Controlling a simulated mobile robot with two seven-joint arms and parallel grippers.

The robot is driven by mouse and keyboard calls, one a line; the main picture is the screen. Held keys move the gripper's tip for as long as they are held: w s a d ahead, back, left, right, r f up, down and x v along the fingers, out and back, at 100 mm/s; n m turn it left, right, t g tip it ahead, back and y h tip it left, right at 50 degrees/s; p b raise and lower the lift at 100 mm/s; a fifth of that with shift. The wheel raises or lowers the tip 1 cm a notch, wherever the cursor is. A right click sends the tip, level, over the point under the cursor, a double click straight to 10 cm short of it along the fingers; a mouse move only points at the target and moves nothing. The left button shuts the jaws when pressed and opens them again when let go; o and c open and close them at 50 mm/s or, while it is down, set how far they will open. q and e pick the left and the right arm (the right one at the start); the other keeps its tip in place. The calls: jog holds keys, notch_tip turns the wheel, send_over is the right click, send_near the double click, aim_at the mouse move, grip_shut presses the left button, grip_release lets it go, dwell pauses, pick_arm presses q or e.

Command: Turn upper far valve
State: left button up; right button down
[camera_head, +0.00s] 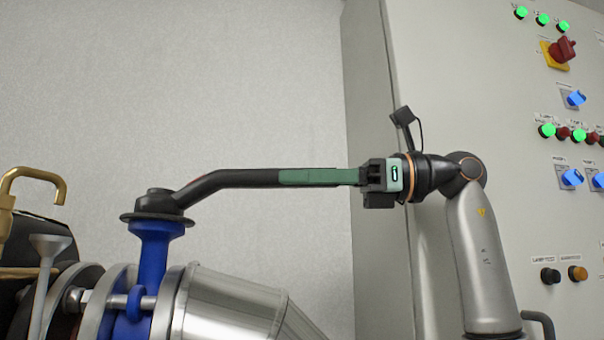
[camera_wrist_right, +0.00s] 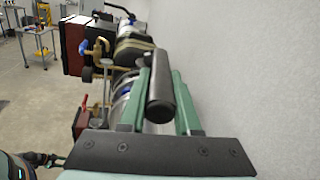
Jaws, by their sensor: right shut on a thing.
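The valve has a long black lever handle (camera_head: 232,180) on top of a blue valve body (camera_head: 154,255) at the lower left of the head view. The handle rises from its hub, bends and runs level to the right. My right gripper (camera_head: 283,178) reaches in from the right and is shut on the handle's outer part, its green fingers lying along it. In the right wrist view the handle's rounded end (camera_wrist_right: 160,108) sits between the two green fingers of the same gripper (camera_wrist_right: 160,72).
A grey control cabinet (camera_head: 375,120) with lamps and knobs stands right, behind my right arm. Silver piping (camera_head: 235,300) lies below the handle. A brass pipe (camera_head: 30,172) is at far left. The pale wall (camera_head: 200,80) is behind; space above the handle is clear.

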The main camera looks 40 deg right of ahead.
jog(key=shift+r, duration=0.15)
jog(key=c, duration=0.6)
grip_release()
jog(key=v, duration=1.2)
jog(key=shift+s+d, duration=0.2)
jog(key=shift+d, duration=0.05)
jog(key=shift+c, duration=0.5)
